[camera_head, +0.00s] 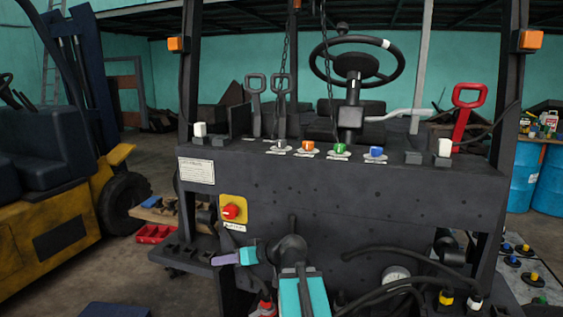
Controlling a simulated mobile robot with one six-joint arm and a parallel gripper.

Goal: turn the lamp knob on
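A row of small knobs sits along the top front edge of the forklift's dark panel: a grey-white knob (280,145), an orange knob (308,147), a green knob (340,149) and a blue knob (376,152). Each has a small label too small to read, so I cannot tell which is the lamp knob. A red rotary knob (231,211) sits on a yellow plate on the panel's lower left. My gripper (222,259) appears at the purple end of my teal arm, pointing left, below the yellow plate and apart from the knobs. Its fingers are not clear.
The steering wheel (357,62), grey levers (255,90) and a red lever (468,103) rise behind the panel. Black hoses and a gauge (397,276) lie at lower right. Hanging chains cross above the panel. The space in front of the panel's upper face looks clear.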

